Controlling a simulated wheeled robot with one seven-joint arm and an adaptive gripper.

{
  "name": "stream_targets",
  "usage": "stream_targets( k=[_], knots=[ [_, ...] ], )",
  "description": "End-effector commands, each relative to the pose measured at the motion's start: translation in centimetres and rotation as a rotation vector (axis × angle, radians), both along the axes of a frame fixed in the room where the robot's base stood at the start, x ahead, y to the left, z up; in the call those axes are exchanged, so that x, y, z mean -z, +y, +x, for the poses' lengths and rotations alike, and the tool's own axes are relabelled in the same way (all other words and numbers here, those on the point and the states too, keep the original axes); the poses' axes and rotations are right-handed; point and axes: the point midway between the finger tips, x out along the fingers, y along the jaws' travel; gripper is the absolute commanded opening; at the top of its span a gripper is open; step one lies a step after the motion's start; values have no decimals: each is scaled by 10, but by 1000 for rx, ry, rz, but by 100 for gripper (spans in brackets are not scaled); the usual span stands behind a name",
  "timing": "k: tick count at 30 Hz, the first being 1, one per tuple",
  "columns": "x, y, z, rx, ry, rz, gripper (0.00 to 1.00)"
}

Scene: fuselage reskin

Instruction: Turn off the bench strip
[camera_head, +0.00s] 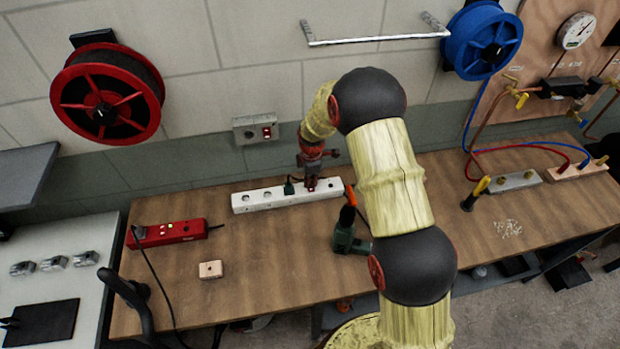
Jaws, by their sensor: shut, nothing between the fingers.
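The white bench strip (265,198) lies along the back of the wooden bench, below the wall. It has several round sockets on its top, and a dark green plug sits near its middle. My gripper (311,184) is shut and empty, pointing down at the right part of the strip, just right of the plug. Its fingertips are at or just above the strip's top; I cannot tell whether they touch. The gripper hides that part of the strip, so a switch there cannot be made out.
A red power strip (170,233) lies at the bench's left, with a wooden block (210,269) nearby. A wall socket (256,129) with a red switch is behind. The bench front is mostly clear.

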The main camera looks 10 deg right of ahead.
Motion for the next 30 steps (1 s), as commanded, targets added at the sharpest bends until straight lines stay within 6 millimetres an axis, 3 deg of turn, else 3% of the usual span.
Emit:
stream_targets(
  k=[20, 30],
  knots=[
    [9, 0, 3, 0, 2, 0, 0],
    [10, 0, -10, 0, 8, -1, 0]
  ],
)
